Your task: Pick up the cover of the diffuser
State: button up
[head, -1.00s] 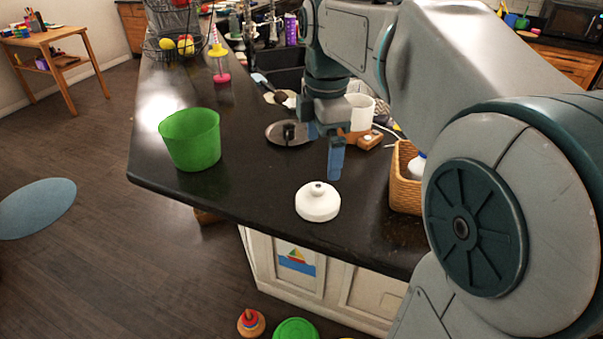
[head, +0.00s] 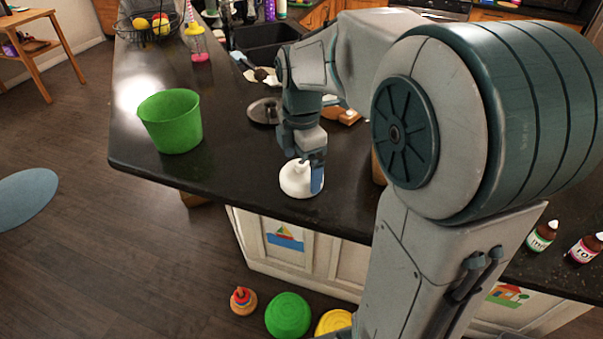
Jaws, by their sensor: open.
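The white diffuser cover (head: 295,183), a round dome with a small knob on top, sits on the dark counter near its front edge. My gripper (head: 309,177) is right at the cover, pointing down. One blue finger shows in front of the cover's right side. The other finger is hidden, so I cannot tell whether the fingers touch the knob. The jaws are open. The diffuser's base is not clearly visible.
A green bucket (head: 171,121) stands on the counter to the left. A dark round plate (head: 264,111) lies behind the cover. Small bottles (head: 541,236) stand at the right. The counter (head: 220,172) between bucket and cover is clear.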

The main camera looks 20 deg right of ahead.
jog(key=shift+f, duration=1.3)
jog(key=c, duration=0.9)
jog(key=shift+o, duration=0.2)
jog(key=shift+r, duration=0.1)
